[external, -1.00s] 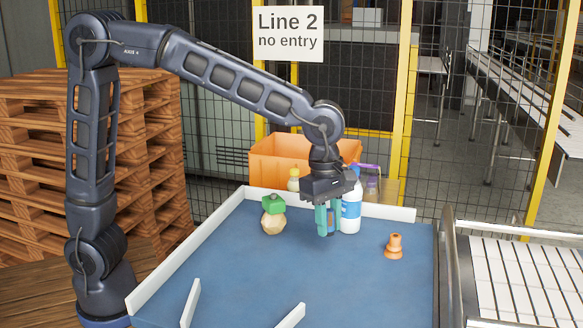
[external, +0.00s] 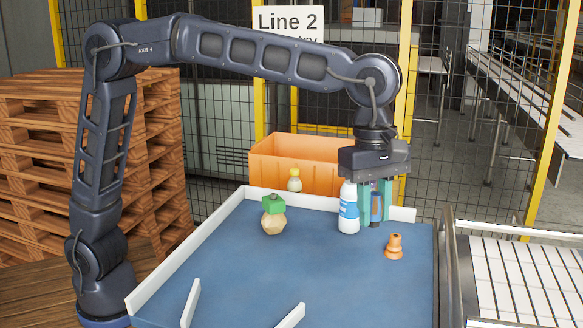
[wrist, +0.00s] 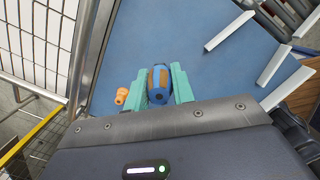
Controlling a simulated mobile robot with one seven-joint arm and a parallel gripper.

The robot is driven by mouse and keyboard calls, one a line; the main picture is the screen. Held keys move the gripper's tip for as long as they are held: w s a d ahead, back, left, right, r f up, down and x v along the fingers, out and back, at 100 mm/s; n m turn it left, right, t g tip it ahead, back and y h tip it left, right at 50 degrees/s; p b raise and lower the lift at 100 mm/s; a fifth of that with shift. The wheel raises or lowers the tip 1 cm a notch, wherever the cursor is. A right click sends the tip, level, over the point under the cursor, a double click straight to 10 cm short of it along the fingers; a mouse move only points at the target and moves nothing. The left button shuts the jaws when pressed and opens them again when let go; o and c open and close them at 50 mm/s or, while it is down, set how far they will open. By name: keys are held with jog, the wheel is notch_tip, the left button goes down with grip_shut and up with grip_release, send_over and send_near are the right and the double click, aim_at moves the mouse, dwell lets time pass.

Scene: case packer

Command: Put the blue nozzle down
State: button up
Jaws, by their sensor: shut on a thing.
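My gripper (external: 375,218) has its two green fingers closed on the blue nozzle (external: 376,206), a blue piece with brown-orange patches. In the wrist view the blue nozzle (wrist: 159,83) sits between the two fingers (wrist: 159,88). It hangs upright near the back right of the blue table (external: 320,275). I cannot tell whether its lower end touches the surface. An orange nozzle (external: 394,246) stands on the table in front and to the right, apart from my gripper; it also shows in the wrist view (wrist: 122,95).
A white bottle with a blue label (external: 348,210) stands just left of my gripper. An orange bin (external: 300,150) is behind the low white border. The table's middle is clear.

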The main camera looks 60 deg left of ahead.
aim_at(364, 309)
notch_tip(364, 309, down, 18)
jog(key=shift+f, duration=0.2)
dwell(0.4)
jog(key=shift+f, duration=0.15)
jog(key=o, duration=1)
